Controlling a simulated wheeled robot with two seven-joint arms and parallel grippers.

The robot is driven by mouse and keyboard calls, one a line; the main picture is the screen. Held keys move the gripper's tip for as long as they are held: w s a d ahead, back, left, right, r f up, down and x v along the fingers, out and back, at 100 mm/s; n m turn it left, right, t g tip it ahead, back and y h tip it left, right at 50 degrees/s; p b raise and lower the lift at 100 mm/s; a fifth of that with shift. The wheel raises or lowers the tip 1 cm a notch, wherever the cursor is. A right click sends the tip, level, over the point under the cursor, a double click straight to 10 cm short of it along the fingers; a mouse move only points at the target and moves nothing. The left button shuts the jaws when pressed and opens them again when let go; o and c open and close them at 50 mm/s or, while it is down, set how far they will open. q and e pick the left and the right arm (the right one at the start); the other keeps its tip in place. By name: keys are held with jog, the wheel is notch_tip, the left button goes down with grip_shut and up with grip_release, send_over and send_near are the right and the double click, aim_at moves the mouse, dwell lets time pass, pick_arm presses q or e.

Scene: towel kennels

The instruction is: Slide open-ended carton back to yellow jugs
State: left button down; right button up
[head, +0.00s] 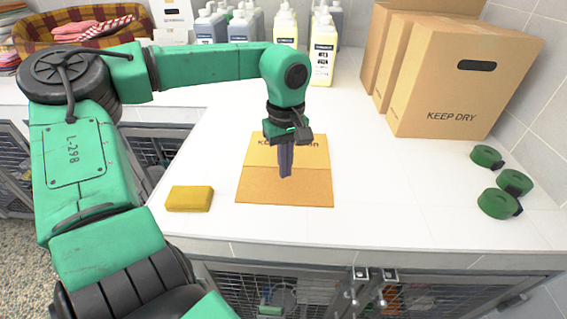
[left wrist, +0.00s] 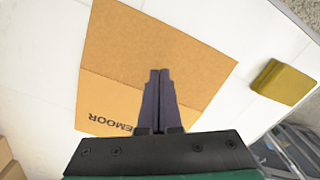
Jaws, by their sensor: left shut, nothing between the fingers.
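The open-ended carton (head: 258,190) lies on the white counter near its front edge, with a printed lighter part at the back and a plain brown part in front. It also shows in the left wrist view (left wrist: 125,45). My left gripper (head: 286,175) points down over the carton's middle, shut and empty; its fingertips also show in the left wrist view (left wrist: 160,73). I cannot tell whether they touch the carton. The yellow jugs (head: 323,58) stand upright at the back of the counter, beyond my left wrist, partly hidden by it. My right gripper is not in view.
A yellow sponge (head: 189,198) lies left of the carton. Large brown boxes (head: 440,90) stand at the back right, with green rolls (head: 498,203) in front. Grey jugs (head: 210,28) stand at the back left. Bare counter lies right of the carton.

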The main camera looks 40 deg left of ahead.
aim_at(286, 180)
pick_arm(q)
jog(key=shift+f, duration=0.1)
jog(key=shift+f+b, duration=1.05)
jog(key=shift+f, duration=0.1)
